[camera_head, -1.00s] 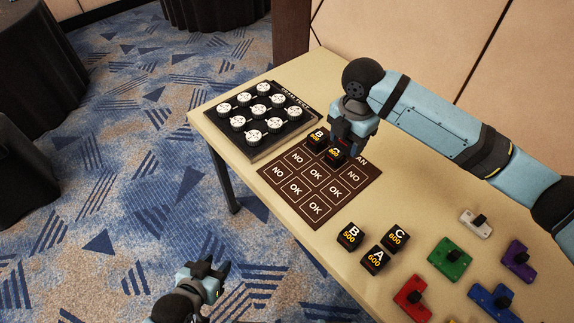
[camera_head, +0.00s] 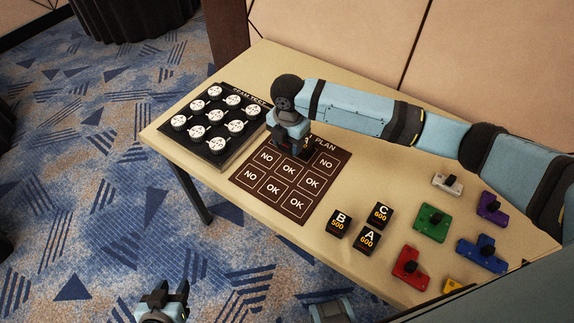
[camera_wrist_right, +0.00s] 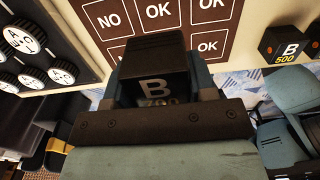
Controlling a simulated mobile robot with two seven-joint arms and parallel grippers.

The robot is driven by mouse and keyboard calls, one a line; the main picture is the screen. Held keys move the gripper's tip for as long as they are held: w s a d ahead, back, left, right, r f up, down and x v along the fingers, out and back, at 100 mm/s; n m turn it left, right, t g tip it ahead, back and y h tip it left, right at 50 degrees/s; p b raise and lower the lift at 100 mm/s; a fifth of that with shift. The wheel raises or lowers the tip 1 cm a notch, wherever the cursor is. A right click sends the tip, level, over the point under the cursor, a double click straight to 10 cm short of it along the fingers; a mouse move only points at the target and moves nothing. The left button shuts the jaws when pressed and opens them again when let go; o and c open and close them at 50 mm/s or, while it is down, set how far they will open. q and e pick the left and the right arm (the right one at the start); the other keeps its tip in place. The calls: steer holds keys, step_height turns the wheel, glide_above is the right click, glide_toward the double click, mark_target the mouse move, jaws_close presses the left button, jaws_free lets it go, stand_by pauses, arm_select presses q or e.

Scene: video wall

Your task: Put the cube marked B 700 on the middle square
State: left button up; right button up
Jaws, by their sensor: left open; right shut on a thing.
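The black cube marked B 700 (camera_wrist_right: 155,85) is between the fingers of my right gripper (camera_wrist_right: 160,105) in the right wrist view. In the head view that gripper (camera_head: 290,148) is low over the far edge of the brown plan mat (camera_head: 298,215). The mat's middle square (camera_head: 289,170), printed OK, is bare. The gripper hides some far squares. My left gripper (camera_head: 166,300) is open and empty, low in the picture, off the table.
Cubes B 500 (camera_head: 339,223), A 600 (camera_head: 367,240) and C 600 (camera_head: 378,214) stand right of the mat. A black tray (camera_head: 217,150) with several white round pieces lies to its left. Several coloured blocks, one green (camera_head: 432,221), lie at the right. The wall rises behind the table.

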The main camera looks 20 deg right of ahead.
mark_target(288, 171)
step_height(288, 171, down, 10)
steer(key=shift+f+b, duration=0.2)
steer(key=shift+b, duration=0.1)
steer(key=shift+f, duration=0.15)
steer(key=o, duration=0.9)
steer(key=shift+o, duration=0.2)
step_height(288, 171, up, 12)
steer(key=shift+r+p, duration=0.15)
steer(key=shift+p, duration=0.25)
